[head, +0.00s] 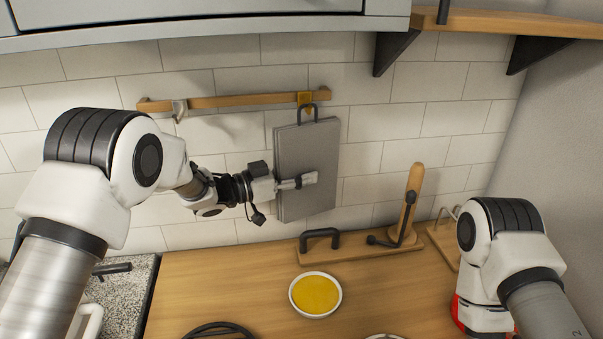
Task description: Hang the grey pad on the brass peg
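The grey pad (307,160) is upright in front of the tiled wall, tilted slightly, with a dark loop (316,108) at its top. The brass peg (304,97) is on the wooden rail, right at the loop. The loop overlaps the peg in the picture; I cannot tell whether it is around the peg or just in front. My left gripper (295,182) is shut on the pad's left edge, one finger across its front face; the other finger is hidden behind it. My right arm is at the lower right, and its gripper is not in view.
The wooden rail (225,102) also carries a pale grey peg (180,110). Below are a wooden stand with an upright post (413,195), a dark handle (320,236) and a bowl of yellow contents (315,294). A wooden shelf (500,22) juts out at upper right.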

